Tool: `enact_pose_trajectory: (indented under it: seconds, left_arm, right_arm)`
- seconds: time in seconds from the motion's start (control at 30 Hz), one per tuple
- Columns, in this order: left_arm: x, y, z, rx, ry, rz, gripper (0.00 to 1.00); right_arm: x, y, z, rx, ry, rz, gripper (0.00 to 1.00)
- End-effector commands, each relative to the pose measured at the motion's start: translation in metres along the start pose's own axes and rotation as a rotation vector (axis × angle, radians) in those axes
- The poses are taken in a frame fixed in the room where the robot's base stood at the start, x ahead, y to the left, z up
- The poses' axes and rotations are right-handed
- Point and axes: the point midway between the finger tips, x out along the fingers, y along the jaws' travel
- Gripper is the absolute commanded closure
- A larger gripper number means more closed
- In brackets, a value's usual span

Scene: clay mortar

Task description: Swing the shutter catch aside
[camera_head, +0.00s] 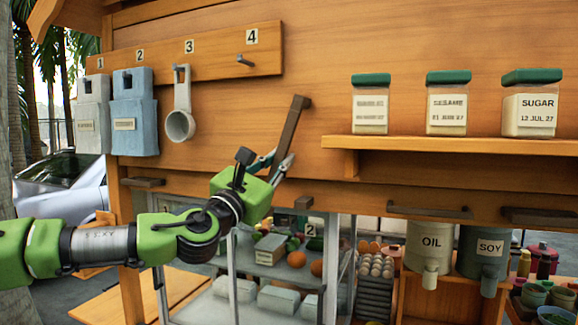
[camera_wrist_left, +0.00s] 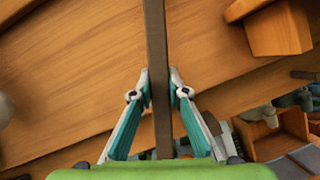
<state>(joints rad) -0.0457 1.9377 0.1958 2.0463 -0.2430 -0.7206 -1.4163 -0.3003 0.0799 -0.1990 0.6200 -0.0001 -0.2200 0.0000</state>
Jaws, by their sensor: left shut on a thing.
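The shutter catch (camera_head: 292,127) is a dark brown bar on the wooden wall, tilted with its upper end to the right. In the left wrist view the catch (camera_wrist_left: 156,45) runs up and down through the middle. My left gripper (camera_head: 276,165) is shut on the lower part of the catch, with one teal and grey finger on each side, as the left wrist view also shows (camera_wrist_left: 159,88). The fingers and arm partly hide the catch's lower end in the head view. My right gripper is not in view.
A shelf (camera_head: 450,146) with several green-lidded jars is at right. A numbered hook rail (camera_head: 215,58) holds a ladle (camera_head: 180,120) and grey-blue holders at upper left. Below are a glass case (camera_head: 285,300) and oil (camera_head: 430,245) and soy (camera_head: 482,250) dispensers. The wall around the catch is bare.

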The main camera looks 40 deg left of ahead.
Motion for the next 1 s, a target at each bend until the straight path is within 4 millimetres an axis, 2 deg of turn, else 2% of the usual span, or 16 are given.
enact_pose_trajectory:
  seconds: [0.13,0.53,0.57,0.6,0.63,1.0]
  left_arm:
    - [0.0005,0.0107,0.0029,0.058,-0.004,-0.018,1.00]
    - [0.0007,0.0128,0.0019,0.082,-0.003,-0.027,1.00]
    - [0.0007,0.0128,0.0020,0.082,-0.003,-0.027,0.80]
    - [0.0007,0.0127,0.0020,0.082,-0.003,-0.027,0.69]
    - [0.0007,0.0126,0.0020,0.082,-0.003,-0.027,0.67]
    - [-0.0008,0.0114,0.0009,0.078,-0.001,-0.030,0.67]
  right_arm:
    - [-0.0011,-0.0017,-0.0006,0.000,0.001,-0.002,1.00]
    - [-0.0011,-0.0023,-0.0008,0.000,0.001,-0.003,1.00]
    - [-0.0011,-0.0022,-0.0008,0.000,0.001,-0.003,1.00]
    - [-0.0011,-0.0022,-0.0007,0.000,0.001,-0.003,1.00]
    - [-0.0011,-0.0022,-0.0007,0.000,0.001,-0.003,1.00]
    - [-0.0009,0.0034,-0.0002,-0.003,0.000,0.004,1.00]
